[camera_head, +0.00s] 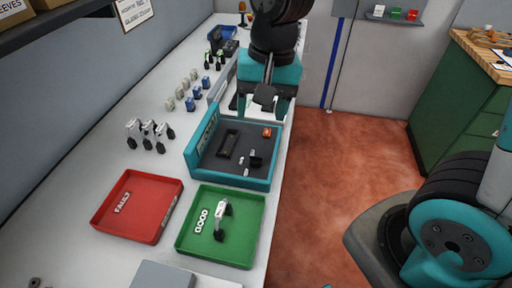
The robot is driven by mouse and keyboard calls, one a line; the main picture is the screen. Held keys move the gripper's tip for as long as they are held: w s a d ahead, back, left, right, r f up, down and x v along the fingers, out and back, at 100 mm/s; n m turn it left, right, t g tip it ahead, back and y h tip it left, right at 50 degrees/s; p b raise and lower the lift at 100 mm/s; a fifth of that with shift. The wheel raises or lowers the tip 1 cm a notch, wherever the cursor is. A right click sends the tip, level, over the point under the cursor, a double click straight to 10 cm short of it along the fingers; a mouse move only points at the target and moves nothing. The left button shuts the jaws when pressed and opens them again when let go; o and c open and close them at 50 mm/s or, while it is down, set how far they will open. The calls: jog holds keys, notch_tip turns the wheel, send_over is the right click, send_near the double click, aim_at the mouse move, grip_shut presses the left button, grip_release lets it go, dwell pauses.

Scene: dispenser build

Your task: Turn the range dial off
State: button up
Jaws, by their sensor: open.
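I cannot make out a range dial in the head view; it may be hidden by my arm or too small to tell. A small dark device (230,47) lies near the far end of the white bench, and its face is too small to read. My gripper (262,108) points down over the bench's right side, just beyond the teal tray. Its two fingers are apart, with nothing visible held between them. My arm covers part of the far bench.
The teal tray (230,178) holds small parts. A red FAULT tray (152,225) and a green GOOD tray (245,250) with one dispenser stand nearer. Several small bottles and pump heads (148,132) stand left. A green cabinet (450,95) is right; the red floor (335,170) between is clear.

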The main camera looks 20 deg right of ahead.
aim_at(256, 156)
jog(key=w+d+f+m+h, duration=0.2)
jog(key=w+f+m, duration=0.1)
jog(key=w+m, duration=0.3)
jog(key=f+p, duration=0.1)
jog(key=f, duration=0.7)
jog(key=f+p, duration=0.2)
jog(key=f, duration=0.7)
jog(key=shift+a+f, duration=0.2)
jog(key=shift+f, duration=0.1)
jog(key=c, duration=0.9)
